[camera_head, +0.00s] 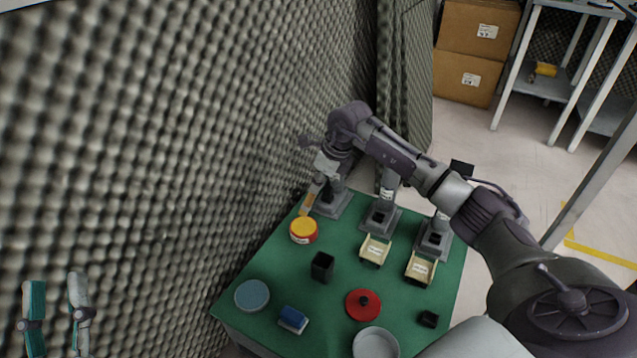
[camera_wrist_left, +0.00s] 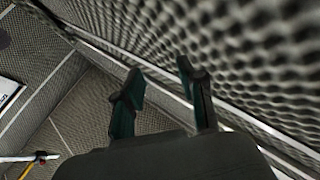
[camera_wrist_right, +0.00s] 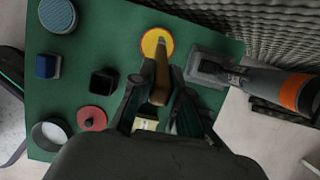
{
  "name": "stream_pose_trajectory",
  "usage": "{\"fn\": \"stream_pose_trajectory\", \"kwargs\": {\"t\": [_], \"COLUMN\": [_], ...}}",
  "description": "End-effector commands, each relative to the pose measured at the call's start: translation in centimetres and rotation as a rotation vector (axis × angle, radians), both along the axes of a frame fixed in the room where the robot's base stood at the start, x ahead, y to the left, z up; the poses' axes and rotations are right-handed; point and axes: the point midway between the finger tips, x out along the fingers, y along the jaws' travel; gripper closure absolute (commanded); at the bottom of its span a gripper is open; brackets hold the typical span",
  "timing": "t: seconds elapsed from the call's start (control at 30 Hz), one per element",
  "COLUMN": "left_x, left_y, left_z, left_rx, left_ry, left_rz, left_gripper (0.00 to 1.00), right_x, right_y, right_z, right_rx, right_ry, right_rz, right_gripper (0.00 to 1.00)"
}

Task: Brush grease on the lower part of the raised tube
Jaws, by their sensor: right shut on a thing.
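My right gripper (camera_head: 318,183) is shut on a brush (camera_head: 307,203) with a brown, wood-coloured body, which also shows in the right wrist view (camera_wrist_right: 161,78). It hangs over the green table beside the leftmost grey stand, close to the yellow-and-red grease tin (camera_head: 304,230). In the right wrist view, a grey tube with an orange band (camera_wrist_right: 287,90) rises from the stand's base (camera_wrist_right: 206,66), just right of the brush; I see a gap between them. My arm hides much of this tube in the head view. My left gripper (camera_head: 56,305) is open and empty, away from the table.
Two more grey stands (camera_head: 381,218) stand to the right, with wooden trays (camera_head: 375,251) before them. A black cup (camera_head: 322,266), red lid (camera_head: 363,304), blue disc (camera_head: 252,295) and blue block (camera_head: 293,319) lie nearer. A foam wall (camera_head: 190,130) borders the table's left.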

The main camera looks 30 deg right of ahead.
Motion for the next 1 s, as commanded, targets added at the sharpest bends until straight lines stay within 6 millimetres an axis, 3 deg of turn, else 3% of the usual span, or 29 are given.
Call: {"fn": "stream_pose_trajectory", "kwargs": {"t": [1.0], "left_x": [2.0], "left_y": [0.6], "left_z": [-7.5], "left_rx": [0.125], "left_ry": [0.459], "left_rz": [0.027], "left_gripper": [0.6], "right_x": [0.0], "right_y": [0.0], "right_z": [2.6], "right_rx": [0.001], "right_ry": [-0.001], "right_rz": [0.0], "right_gripper": [1.0]}}
